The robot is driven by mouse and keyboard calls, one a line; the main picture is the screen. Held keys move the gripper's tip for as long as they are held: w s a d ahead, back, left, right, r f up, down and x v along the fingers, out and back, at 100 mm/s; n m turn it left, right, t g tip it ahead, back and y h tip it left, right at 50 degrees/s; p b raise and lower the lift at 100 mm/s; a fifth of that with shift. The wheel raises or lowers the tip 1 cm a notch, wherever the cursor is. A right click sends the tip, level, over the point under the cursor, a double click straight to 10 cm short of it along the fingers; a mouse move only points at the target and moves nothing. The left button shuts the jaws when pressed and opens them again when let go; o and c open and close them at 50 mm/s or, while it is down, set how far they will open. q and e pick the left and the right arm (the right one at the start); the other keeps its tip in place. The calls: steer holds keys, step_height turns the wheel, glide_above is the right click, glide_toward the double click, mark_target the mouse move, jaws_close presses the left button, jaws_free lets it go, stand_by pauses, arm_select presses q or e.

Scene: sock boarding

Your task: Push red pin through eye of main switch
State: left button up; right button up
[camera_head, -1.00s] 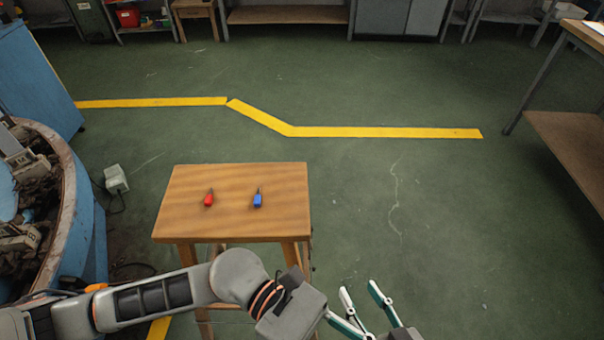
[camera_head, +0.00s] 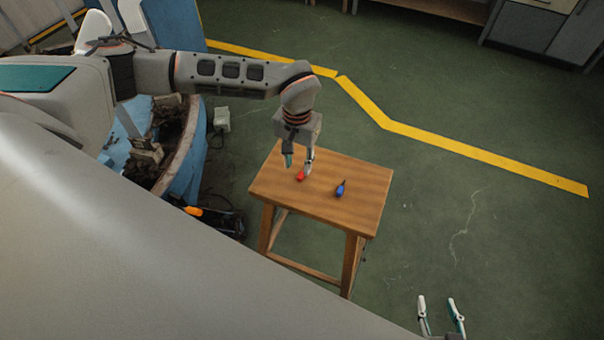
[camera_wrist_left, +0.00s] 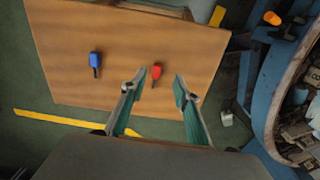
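The red pin (camera_head: 301,176) lies on the wooden stool top, partly beside my left gripper's fingers. My left gripper (camera_head: 299,163) hangs over the stool from above, its fingers open. In the left wrist view the red pin (camera_wrist_left: 156,72) shows between and just beyond the two open fingertips (camera_wrist_left: 158,84), and nothing is held. I cannot tell whether a finger touches it. My right gripper (camera_head: 441,301) is at the bottom edge, open and empty, over the floor. I cannot make out the main switch or its eye.
A blue pin (camera_head: 341,188) lies on the wooden stool (camera_head: 350,214), right of the red one; it also shows in the left wrist view (camera_wrist_left: 95,60). A round blue machine (camera_head: 187,165) stands left of the stool, with a small grey box (camera_head: 221,119) between. Green floor right is clear.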

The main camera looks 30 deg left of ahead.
mark_target(301, 174)
arm_select(q)
steer(key=f, duration=0.2)
steer(key=w+f, duration=0.1)
steer(key=f, duration=0.2)
steer(key=shift+d, duration=0.2)
jaws_close()
